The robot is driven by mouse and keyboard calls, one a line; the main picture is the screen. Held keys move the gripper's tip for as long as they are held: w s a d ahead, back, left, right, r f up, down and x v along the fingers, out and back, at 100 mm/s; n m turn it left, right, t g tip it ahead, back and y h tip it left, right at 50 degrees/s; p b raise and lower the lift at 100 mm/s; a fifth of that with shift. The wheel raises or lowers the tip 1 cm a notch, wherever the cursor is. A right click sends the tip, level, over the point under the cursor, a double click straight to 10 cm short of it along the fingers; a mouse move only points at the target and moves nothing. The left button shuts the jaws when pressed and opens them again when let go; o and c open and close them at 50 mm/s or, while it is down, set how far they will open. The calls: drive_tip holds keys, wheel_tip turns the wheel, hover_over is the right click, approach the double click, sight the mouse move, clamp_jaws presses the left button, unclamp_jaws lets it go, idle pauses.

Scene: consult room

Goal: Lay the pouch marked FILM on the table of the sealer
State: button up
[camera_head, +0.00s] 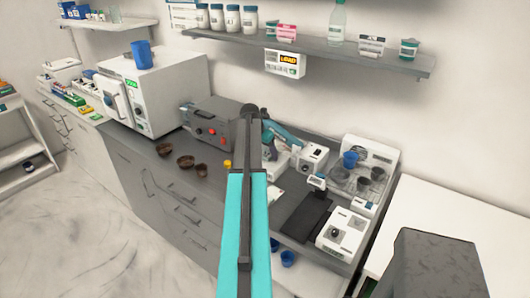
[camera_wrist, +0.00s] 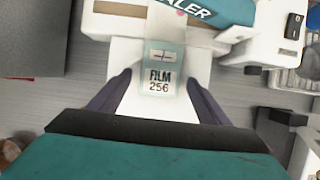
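The pouch marked FILM (camera_wrist: 161,78) is pale green-white, with "FILM 256" readable in the wrist view. It appears to lie flat on the white table of the sealer (camera_wrist: 124,52), below the teal arm lettered "ALER". My gripper (camera_wrist: 159,76) has its two dark fingers spread, one on each side of the pouch, with gaps between. In the head view the sealer (camera_head: 283,134) shows its teal arm and white base behind my arm. My gripper and the pouch are hidden or too small to make out there.
A grey device with red buttons (camera_head: 208,122) stands left of the sealer, and a white device (camera_head: 312,158) right of it. Brown bowls (camera_head: 186,161) sit on the counter at left. A dark pad (camera_head: 303,216) lies at right. A shelf (camera_head: 400,62) hangs above.

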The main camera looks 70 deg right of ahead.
drive_tip(key=shift+r, duration=0.25)
drive_tip(key=b+v, duration=0.3)
drive_tip(key=v, duration=0.8)
drive_tip(key=shift+r, duration=0.4)
drive_tip(key=shift+a, duration=0.15)
idle(0.5)
